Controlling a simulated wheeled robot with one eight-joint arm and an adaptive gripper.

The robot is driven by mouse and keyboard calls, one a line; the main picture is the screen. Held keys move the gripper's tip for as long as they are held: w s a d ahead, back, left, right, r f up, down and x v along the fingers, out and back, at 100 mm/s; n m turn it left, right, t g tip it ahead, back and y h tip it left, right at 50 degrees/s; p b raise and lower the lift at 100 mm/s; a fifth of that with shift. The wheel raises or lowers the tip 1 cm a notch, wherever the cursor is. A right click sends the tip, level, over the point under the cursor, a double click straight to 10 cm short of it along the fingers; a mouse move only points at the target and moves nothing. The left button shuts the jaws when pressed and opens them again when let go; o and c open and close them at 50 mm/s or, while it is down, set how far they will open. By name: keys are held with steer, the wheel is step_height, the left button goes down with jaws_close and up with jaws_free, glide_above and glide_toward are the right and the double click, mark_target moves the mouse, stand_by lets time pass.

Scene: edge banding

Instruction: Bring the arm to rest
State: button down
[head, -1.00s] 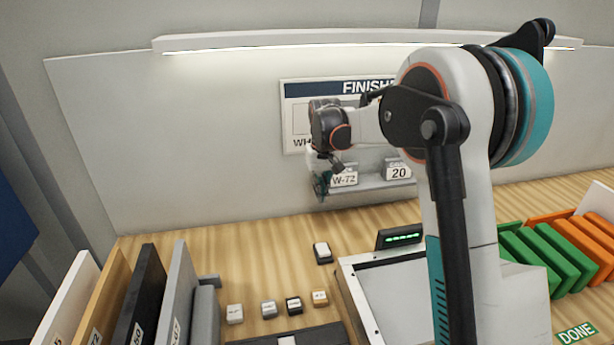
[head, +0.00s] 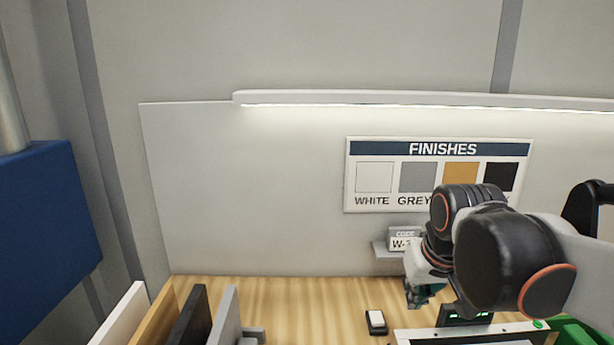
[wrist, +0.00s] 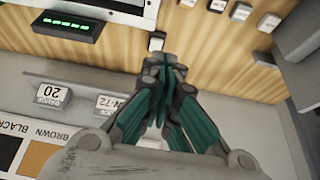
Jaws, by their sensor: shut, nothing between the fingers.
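My gripper (head: 421,291) hangs above the back of the wooden bench at the right of the head view, in front of the shelf with the code cards. In the wrist view my gripper (wrist: 171,62) has its teal-sided fingers together, with nothing between them. Its tips appear close to a small white-topped block (wrist: 156,42) in that picture, but I cannot tell the height between them. My arm (head: 515,255) is folded at the lower right of the head view and hides part of the finishes sign.
The finishes sign (head: 375,206) hangs on the back wall. A W-72 card (head: 401,240) stands on a small shelf. Upright boards (head: 188,318) stand at the lower left. A display unit (wrist: 68,40) with green lights is on the bench (head: 290,300), whose middle is mostly clear.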

steer(key=s+f+t+b, duration=0.1)
steer(key=s+f, duration=0.5)
steer(key=s, duration=0.6)
steer(key=shift+f+t+b, duration=0.25)
steer(key=shift+t+b, duration=0.1)
steer(key=shift+t, duration=0.35)
steer(key=shift+s+a, duration=0.1)
steer(key=shift+a, duration=0.05)
stand_by(0.4)
